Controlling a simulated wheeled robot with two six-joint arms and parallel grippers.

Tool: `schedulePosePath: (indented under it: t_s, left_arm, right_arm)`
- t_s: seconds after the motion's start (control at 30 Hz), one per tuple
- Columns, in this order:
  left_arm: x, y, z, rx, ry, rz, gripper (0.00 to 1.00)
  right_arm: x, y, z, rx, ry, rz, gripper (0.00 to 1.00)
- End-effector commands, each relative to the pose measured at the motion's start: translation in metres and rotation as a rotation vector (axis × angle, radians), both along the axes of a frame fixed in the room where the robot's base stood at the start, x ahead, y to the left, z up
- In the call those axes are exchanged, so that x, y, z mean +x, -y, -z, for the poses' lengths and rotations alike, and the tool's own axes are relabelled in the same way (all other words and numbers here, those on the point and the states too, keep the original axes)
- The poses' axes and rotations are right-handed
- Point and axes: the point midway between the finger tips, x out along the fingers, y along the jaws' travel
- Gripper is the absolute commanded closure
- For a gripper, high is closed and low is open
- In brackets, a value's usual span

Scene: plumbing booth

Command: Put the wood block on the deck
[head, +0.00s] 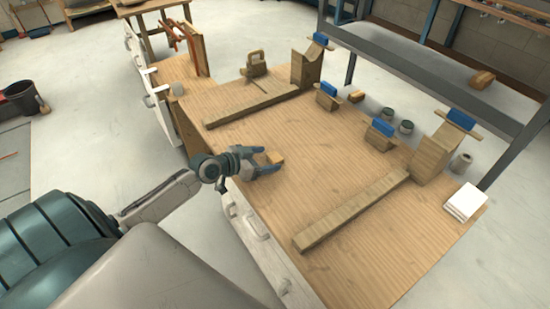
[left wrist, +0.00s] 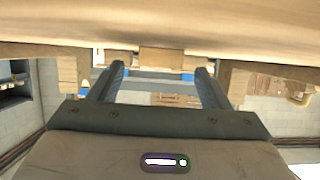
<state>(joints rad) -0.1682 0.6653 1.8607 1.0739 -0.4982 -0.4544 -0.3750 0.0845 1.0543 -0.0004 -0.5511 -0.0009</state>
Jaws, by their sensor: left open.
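In the left wrist view, a wooden piece (left wrist: 161,58) shows between the two open fingertips (left wrist: 160,72); contact cannot be told. Another wood block (head: 482,79) rests on the grey metal shelf (head: 420,72) at the right. No surface is clearly marked as the deck. My right gripper is not in view.
Two long wooden bars (head: 350,212) and (head: 255,102) lie on the bench. Wooden stands with blue tops (head: 381,128) line its far side, with grey cans (head: 406,127) nearby. A white stack (head: 464,202) sits at the right corner. The bench middle is clear.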

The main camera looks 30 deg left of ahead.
Motion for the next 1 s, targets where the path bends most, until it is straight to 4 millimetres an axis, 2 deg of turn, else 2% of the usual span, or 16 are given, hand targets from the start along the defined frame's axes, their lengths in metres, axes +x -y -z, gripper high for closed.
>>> schedulePosePath:
  t_s: [0.2, 0.47, 0.57, 0.7, 0.73, 0.8, 1.0]
  left_arm:
    - [0.017, 0.007, 0.007, -0.001, 0.001, 0.0, 0.29]
    - [0.018, 0.008, 0.009, 0.0, -0.001, 0.0, 0.29]
    - [0.018, 0.008, 0.008, 0.0, -0.001, 0.0, 0.45]
    - [0.018, 0.007, 0.008, 0.0, -0.001, 0.0, 0.72]
    - [0.018, 0.007, 0.008, 0.0, -0.001, 0.0, 0.77]
    - [0.018, 0.007, 0.008, 0.0, -0.001, 0.0, 0.8]
    - [0.018, 0.007, 0.008, 0.0, -0.001, 0.0, 0.8]
  right_arm:
    - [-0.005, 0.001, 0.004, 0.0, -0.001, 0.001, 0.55]
    - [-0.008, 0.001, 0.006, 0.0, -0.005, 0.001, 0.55]
    - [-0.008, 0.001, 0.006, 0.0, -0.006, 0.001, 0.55]
    - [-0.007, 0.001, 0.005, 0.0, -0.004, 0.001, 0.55]
    - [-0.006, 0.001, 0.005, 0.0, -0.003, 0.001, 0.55]
    - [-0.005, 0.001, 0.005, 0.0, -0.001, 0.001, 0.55]
    - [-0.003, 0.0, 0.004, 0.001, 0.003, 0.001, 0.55]
